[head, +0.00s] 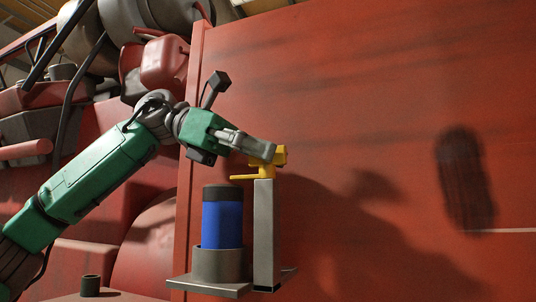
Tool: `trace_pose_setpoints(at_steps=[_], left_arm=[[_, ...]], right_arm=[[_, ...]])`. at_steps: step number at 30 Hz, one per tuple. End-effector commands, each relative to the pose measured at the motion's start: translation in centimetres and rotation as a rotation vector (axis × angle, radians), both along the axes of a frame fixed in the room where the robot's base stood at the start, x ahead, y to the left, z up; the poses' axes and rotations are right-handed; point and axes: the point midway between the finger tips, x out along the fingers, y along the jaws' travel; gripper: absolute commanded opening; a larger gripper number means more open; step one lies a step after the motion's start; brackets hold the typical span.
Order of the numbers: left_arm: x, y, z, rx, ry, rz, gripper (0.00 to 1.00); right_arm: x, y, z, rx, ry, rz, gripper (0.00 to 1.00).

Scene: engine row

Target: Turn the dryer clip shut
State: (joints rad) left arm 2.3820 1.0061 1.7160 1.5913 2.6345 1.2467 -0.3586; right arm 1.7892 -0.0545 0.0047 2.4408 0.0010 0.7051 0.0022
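The dryer clip (265,168) is a yellow piece on top of a grey upright post (264,225). A thin yellow arm of it sticks out to the left, above the right part of the dryer. The dryer (222,222) is a blue cylinder with a dark top, upright in a grey round cup (220,265). My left gripper (268,148) reaches in from the left, with its fingertips at the top of the clip. Whether they touch or grip it I cannot tell, as the fingers overlap each other. My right gripper is not in view.
The cup and post stand on a grey shelf plate (205,288) in front of a large red panel (380,120). A small dark cup (90,285) stands at the lower left. Red and grey engine parts fill the left. The space right of the post is clear.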

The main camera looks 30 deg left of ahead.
Motion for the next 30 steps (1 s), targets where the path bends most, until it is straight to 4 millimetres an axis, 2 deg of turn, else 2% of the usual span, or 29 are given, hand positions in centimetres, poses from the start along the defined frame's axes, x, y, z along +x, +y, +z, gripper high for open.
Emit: trace_pose_setpoints(at_steps=[5, 8, 15, 21, 30], left_arm=[[-0.2, 0.8, 0.5, -0.003, -0.002, 0.001, 0.28], [-0.5, 2.3, 1.2, -0.004, -0.002, 0.003, 0.28], [-1.3, 7.3, 3.0, -0.005, 0.000, 0.003, 0.28], [-1.8, 10.1, 4.0, -0.003, 0.001, 0.001, 0.28], [-2.0, 10.9, 4.4, 0.000, 0.002, 0.000, 0.28]], right_arm=[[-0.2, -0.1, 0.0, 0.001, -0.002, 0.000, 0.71], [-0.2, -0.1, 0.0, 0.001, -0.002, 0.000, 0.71], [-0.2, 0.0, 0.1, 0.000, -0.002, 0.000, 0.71], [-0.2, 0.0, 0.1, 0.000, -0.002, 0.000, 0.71], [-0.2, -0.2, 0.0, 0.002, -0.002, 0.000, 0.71]])
